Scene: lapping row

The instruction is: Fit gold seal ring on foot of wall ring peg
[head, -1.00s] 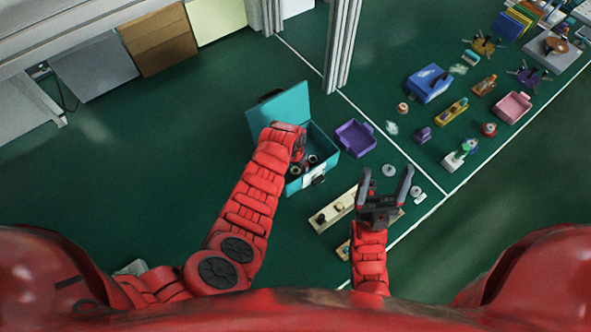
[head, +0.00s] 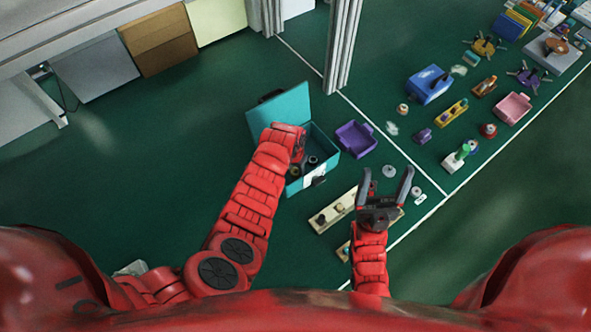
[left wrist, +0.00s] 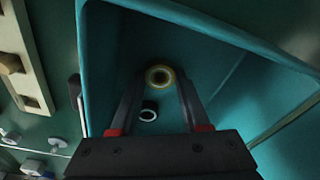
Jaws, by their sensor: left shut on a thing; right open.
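The gold seal ring (left wrist: 159,76) shows in the left wrist view inside the teal case, between my left fingertips. My left gripper (left wrist: 158,86) is shut on it; in the head view this gripper (head: 299,163) reaches into the open teal case (head: 322,139), and the arm hides part of the case. A second, dark ring with a pale rim (left wrist: 149,111) lies on the case floor. My right gripper (head: 388,184) is open and empty above the floor near a beige board with short pegs (head: 347,203). I cannot tell which peg is the wall ring peg.
A purple tray (head: 356,138) stands right of the case. Beyond are a blue box (head: 429,84), a pink tray (head: 513,109) and several small parts. A grey post (head: 341,48) rises behind the case. Green floor left of the case is clear.

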